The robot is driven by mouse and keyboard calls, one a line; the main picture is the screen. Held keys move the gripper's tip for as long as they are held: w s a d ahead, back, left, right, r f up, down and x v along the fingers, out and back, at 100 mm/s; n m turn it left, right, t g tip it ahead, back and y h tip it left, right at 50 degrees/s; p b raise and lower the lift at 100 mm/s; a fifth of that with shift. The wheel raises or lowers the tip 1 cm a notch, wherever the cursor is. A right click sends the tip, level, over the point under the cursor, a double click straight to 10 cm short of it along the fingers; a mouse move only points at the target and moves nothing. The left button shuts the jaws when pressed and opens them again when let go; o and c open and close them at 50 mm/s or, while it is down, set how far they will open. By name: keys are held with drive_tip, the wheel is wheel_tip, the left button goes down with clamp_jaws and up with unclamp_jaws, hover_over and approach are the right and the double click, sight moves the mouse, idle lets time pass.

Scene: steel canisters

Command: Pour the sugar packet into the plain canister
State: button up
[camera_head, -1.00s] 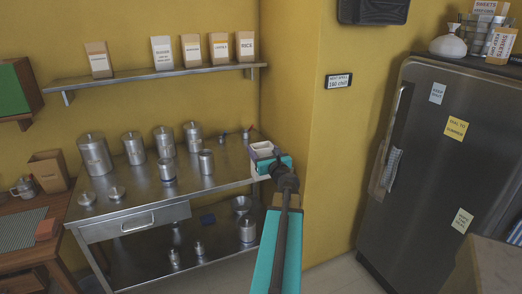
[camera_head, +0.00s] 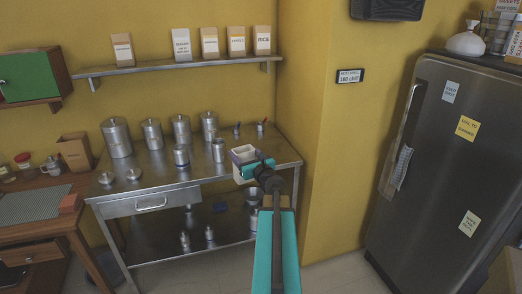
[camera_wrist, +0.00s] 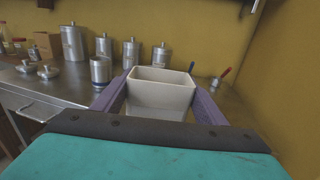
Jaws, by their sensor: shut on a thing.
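My gripper (camera_wrist: 158,105) is shut on a cream, open-topped rectangular packet (camera_wrist: 160,90), held upright between its purple fingers. In the head view this packet (camera_head: 243,154) is over the right part of the steel table; no label shows on it. A plain lidless canister (camera_head: 219,151) stands just left of it, and is not clearly visible in the wrist view, probably behind the packet. Another lidless canister with a dark blue band (camera_head: 181,155) stands further left; it also shows in the wrist view (camera_wrist: 101,72).
Several lidded canisters (camera_head: 152,133) line the table's back. Two loose lids (camera_head: 134,174) lie at front left. Blue-handled (camera_wrist: 190,67) and red-handled (camera_wrist: 226,74) tools stand at back right. A shelf (camera_head: 170,67) with labelled packets hangs above. A fridge (camera_head: 425,150) stands right.

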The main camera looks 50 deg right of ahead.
drive_tip(key=w+a+f+n+y, duration=0.2)
drive_tip(key=w+a+y, duration=0.25)
drive_tip(key=a, duration=0.65)
drive_tip(key=w+a+f+n+t+y, duration=0.1)
drive_tip(key=w+a+n+y, duration=0.2)
drive_tip(key=w+a, duration=0.5)
drive_tip(key=w+a+f+n+y, duration=0.2)
drive_tip(key=w+a+y, duration=0.15)
drive_tip(key=a, duration=0.95)
drive_tip(key=s+a+n+g+y, duration=0.2)
drive_tip(key=a+n+y, duration=0.1)
drive_tip(key=a, duration=0.5)
drive_tip(key=s+a+f+n+g+y, duration=0.1)
drive_tip(key=s+a+n+g+y, duration=0.1)
drive_tip(key=a, duration=0.7)
drive_tip(key=s+a+n+g+y, duration=0.2)
drive_tip(key=a+y, duration=0.4)
drive_tip(key=a, duration=0.3)
drive_tip(key=shift+s+a+f+n+g, duration=0.25)
drive_tip(key=shift+s+n+g, duration=0.1)
drive_tip(key=shift+n, duration=0.55)
